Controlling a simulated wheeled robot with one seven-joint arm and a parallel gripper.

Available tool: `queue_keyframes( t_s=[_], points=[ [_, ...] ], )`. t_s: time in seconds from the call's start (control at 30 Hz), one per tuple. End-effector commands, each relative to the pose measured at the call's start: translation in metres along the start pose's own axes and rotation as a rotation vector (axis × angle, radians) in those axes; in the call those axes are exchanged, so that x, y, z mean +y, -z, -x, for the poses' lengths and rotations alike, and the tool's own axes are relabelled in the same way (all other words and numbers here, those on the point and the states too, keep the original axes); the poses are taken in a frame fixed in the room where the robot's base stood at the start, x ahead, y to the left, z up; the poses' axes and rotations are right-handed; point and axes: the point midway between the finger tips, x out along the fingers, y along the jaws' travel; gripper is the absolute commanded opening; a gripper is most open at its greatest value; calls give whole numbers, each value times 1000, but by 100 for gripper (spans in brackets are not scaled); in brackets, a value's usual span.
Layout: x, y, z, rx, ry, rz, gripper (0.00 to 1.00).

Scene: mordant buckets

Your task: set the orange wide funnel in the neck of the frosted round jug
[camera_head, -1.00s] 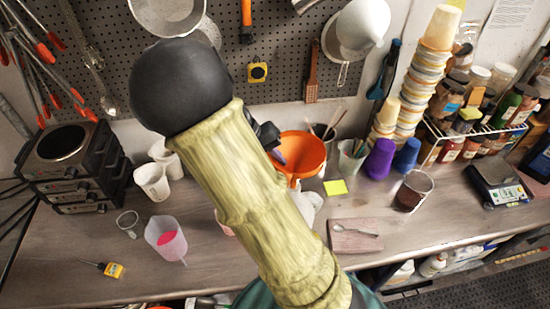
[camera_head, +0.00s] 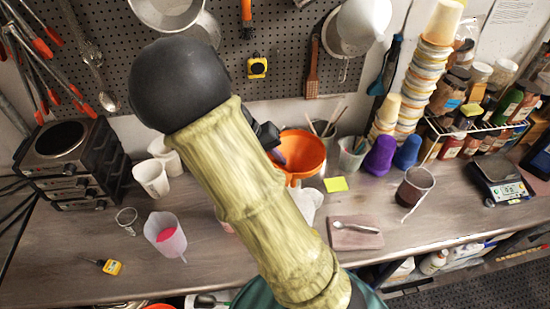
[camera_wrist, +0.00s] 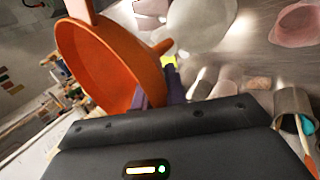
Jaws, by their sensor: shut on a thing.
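The orange wide funnel (camera_head: 304,150) is held up over the bench in the head view, partly hidden by my arm. In the wrist view the funnel (camera_wrist: 125,62) is large, its mouth facing left and its spout pointing right. My gripper (camera_wrist: 158,96) is shut on the funnel's rim. It shows only in part in the head view (camera_head: 277,156). The frosted round jug (camera_head: 311,204) stands on the bench below the funnel, mostly hidden behind my arm. A pale, rounded body in the wrist view (camera_wrist: 203,22) looks like the jug; the spout is apart from it.
A yellow note (camera_head: 336,184), a spoon on a board (camera_head: 352,240) and a cup of dark liquid (camera_head: 414,188) lie to the right.

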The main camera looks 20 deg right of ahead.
Motion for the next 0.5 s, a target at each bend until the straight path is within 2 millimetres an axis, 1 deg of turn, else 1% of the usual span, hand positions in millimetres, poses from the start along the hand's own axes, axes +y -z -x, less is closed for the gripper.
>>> queue_keyframes(
  t_s=[0.5],
  points=[
    [-9,0,-14,-1,0,0,0]
  ],
)
